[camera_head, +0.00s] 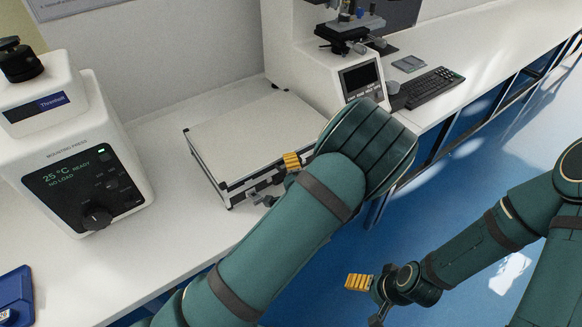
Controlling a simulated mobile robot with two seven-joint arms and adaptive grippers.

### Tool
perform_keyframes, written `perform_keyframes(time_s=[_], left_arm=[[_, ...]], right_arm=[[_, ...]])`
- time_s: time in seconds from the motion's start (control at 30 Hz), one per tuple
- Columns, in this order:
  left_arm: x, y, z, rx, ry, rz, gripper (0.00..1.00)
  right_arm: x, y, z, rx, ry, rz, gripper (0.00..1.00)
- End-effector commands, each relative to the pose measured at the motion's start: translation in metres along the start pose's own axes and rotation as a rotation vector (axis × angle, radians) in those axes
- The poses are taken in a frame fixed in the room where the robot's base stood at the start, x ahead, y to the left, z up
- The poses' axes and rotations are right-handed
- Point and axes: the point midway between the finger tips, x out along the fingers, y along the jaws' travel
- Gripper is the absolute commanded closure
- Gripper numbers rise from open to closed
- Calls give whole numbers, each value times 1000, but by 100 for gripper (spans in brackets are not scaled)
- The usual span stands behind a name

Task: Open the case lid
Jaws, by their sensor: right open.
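The case (245,135) is flat, with a pale top and dark, metal-trimmed edges and corners. It lies on the white bench, and its lid looks down. My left gripper (276,180) is at the front edge of the case, with a gold fingertip pad near the lid's edge. My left forearm and wrist hide the rest of that gripper and the case's front right corner. I cannot tell if it touches the case or how far its fingers are apart. My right gripper (367,301) is open and empty, low over the blue floor, away from the case.
A white mounting press (75,150) with a dark display stands left of the case. A white tester with a screen (361,80) stands behind it to the right, then a keyboard (428,88). A blue box (16,295) is at the lower left. Bare bench (170,210) lies between press and case.

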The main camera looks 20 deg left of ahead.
Motion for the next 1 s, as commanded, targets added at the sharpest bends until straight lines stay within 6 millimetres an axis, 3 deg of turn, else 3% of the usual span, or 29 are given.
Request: perform_keyframes(time_s=[0.33, 0.37, 0.47, 0.77, 1.0], left_arm=[[4, 0, 0, 0, 0, 0, 60], [4, 0, 0, 0, 0, 0, 64], [4, 0, 0, 0, 0, 1, 99], [3, -2, 0, -2, 0, 4, 100], [2, -21, -1, -22, -1, 43, 100]], right_arm=[[0, 0, 0, 0, 1, 0, 21], [0, 0, 0, 0, 1, 0, 21], [0, 0, 0, 0, 1, 0, 21], [-2, -1, 0, 0, 0, 0, 21], [-20, -8, 1, 1, -7, 0, 21]])
